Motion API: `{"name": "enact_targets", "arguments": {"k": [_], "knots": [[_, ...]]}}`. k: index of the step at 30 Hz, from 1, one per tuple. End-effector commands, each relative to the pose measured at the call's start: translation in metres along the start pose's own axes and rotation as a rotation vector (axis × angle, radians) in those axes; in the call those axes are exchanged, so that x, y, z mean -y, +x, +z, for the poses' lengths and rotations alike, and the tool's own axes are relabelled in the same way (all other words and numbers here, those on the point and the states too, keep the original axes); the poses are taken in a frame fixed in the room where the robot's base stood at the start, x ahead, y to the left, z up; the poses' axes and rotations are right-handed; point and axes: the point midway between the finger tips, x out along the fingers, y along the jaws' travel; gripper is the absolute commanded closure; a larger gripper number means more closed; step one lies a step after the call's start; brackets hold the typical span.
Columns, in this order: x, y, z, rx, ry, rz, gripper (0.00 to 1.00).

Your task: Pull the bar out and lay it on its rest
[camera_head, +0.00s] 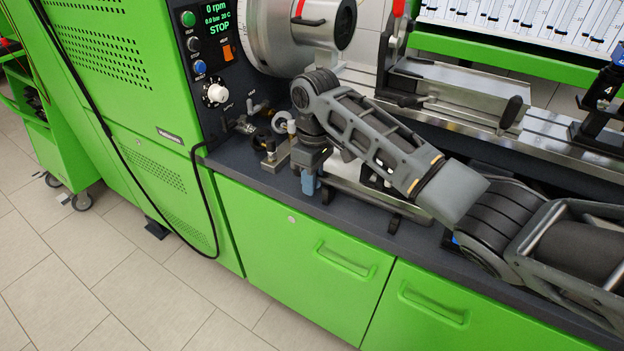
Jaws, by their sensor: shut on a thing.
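My gripper (309,186) points down at the front edge of the bench, just right of the valves. Its jaws are shut, and light blue shows at their lower end. What they hold is mostly hidden by the gripper and wrist; I take it to be the bar, but I cannot make out its outline or whether it is clear of its seat. A pale metal strip (372,200) with small dark supports (394,223) lies along the front of the bench, right of my gripper and partly under my arm. I cannot tell whether this is the rest.
Valves and fittings (263,140) crowd the bench left of my gripper. A large steel drum (270,35) and a rail with a dark handle (510,112) stand behind. The green control cabinet (165,110) rises at left. Green drawers (300,250) are below the bench edge.

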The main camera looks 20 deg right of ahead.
Motion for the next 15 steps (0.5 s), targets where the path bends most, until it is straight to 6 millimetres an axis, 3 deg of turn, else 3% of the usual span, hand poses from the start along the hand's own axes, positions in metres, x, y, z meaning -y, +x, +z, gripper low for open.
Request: {"name": "enact_targets", "arguments": {"k": [15], "knots": [[-0.0002, 0.0094, -0.0002, 0.0, 0.0, 0.0, 1.0]]}}
